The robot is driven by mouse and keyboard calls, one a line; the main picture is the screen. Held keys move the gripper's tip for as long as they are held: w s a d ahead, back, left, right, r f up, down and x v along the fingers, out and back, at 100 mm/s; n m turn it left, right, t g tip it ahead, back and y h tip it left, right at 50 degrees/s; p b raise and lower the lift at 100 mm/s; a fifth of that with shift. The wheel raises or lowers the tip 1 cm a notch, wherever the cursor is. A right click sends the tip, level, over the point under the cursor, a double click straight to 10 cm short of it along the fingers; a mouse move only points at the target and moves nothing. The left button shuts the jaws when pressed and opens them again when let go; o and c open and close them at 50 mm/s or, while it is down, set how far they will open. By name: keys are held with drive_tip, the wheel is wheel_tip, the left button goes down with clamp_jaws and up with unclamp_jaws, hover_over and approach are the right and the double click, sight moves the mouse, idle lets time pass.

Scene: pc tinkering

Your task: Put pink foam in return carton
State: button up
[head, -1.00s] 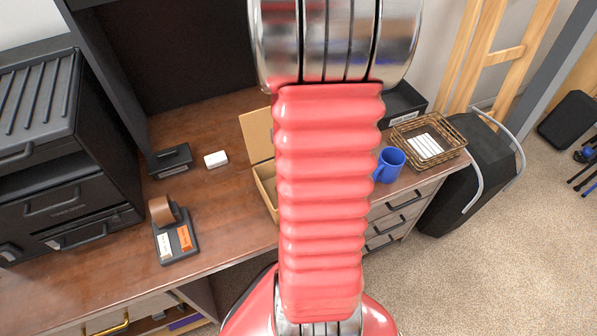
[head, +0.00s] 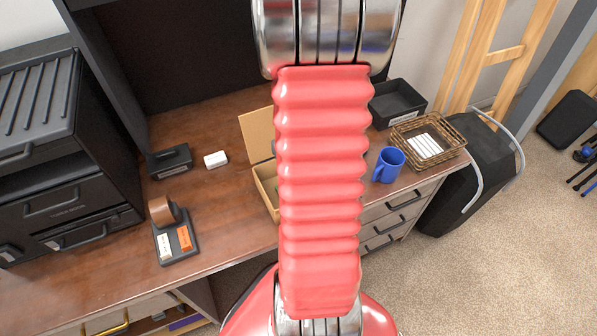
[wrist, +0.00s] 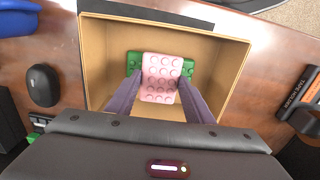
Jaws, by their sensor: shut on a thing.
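The pink foam (wrist: 161,78) is a pale pink studded block, held between the two fingers of my gripper (wrist: 156,100) in the wrist view. It is over the inside of the open return carton (wrist: 222,83), in front of a green studded piece (wrist: 187,68) in the carton. I cannot tell whether the pink foam touches the green piece or the carton floor. In the head view my arm hides most of the carton (head: 266,190), the foam and my gripper; the carton's raised flap shows.
A blue mug (head: 388,164), a wicker basket (head: 455,150) with white items and a black tray (head: 398,102) stand right of the carton. A tape dispenser (head: 175,240) and a small white box (head: 216,159) are to its left. A dark mouse (wrist: 43,85) lies beside the carton.

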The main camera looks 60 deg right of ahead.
drive_tip(key=shift+f, duration=0.3)
drive_tip(key=o, duration=1)
drive_tip(key=shift+r, duration=0.1)
wheel_tip(320, 180, up, 13)
drive_tip(key=shift+f, duration=0.1)
idle(0.7)
